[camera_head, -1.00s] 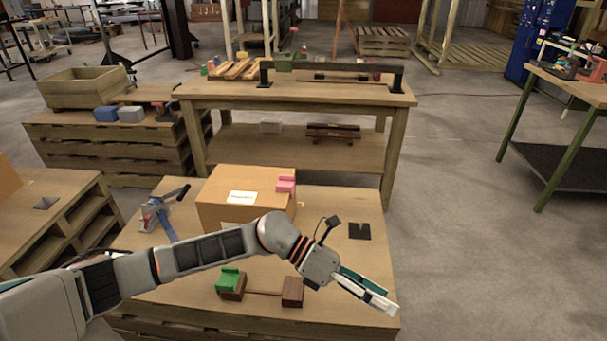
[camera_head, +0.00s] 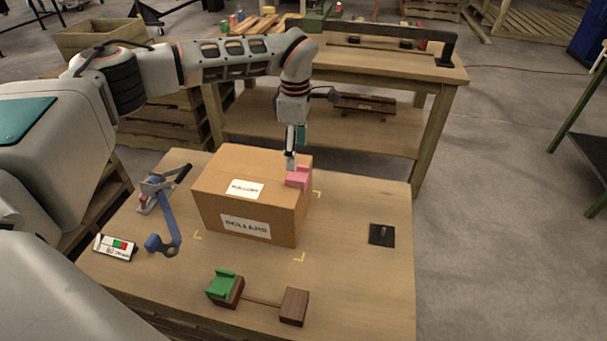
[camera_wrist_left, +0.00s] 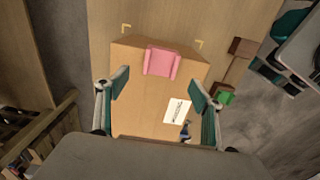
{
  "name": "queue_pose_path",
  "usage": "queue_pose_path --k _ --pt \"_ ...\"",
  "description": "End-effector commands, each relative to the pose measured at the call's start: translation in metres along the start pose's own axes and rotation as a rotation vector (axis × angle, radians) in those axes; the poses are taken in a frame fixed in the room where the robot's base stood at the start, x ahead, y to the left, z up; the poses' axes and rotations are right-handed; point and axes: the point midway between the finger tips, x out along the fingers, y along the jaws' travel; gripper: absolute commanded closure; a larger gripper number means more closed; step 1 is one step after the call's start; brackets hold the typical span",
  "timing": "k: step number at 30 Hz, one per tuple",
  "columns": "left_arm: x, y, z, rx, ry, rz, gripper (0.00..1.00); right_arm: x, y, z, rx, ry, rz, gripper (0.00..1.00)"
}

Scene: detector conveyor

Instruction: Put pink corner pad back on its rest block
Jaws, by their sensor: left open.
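The pink corner pad (camera_head: 298,178) sits on the top right edge of the cardboard box (camera_head: 255,190). In the left wrist view the pad (camera_wrist_left: 162,62) lies ahead of and between the open fingers. My left gripper (camera_head: 293,163) points down just above and behind the pad; its fingers (camera_wrist_left: 160,95) are apart with nothing between them. I cannot tell from the head view whether they touch the pad. The rest blocks are two brown wooden blocks joined by a thin strip: the left one holds a green corner pad (camera_head: 221,284), the right block (camera_head: 294,306) is bare. My right gripper is not seen.
A blue tape dispenser or strapping tool (camera_head: 163,210) and a small labelled device (camera_head: 115,247) lie left of the box. A black plate with a peg (camera_head: 381,235) lies at the right. Yellow corner marks surround the box. The front right of the table is clear.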

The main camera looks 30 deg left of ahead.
Motion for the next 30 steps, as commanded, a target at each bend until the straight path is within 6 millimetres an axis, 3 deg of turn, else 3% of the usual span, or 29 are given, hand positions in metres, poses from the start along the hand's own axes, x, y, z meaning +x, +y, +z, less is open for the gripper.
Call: queue_pose_path --k 16,24,29,30 --pt "0.066 -0.002 0.006 0.000 -0.002 -0.008 0.33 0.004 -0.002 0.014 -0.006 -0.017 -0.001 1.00" --pt "0.067 -0.001 0.006 0.000 -0.004 -0.001 0.33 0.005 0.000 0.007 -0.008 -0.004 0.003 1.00" --pt "0.067 -0.001 0.006 0.000 -0.003 -0.002 0.75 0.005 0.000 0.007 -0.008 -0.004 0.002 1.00" --pt "0.067 -0.001 0.006 0.000 -0.003 -0.002 0.76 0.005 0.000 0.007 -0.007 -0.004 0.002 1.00"
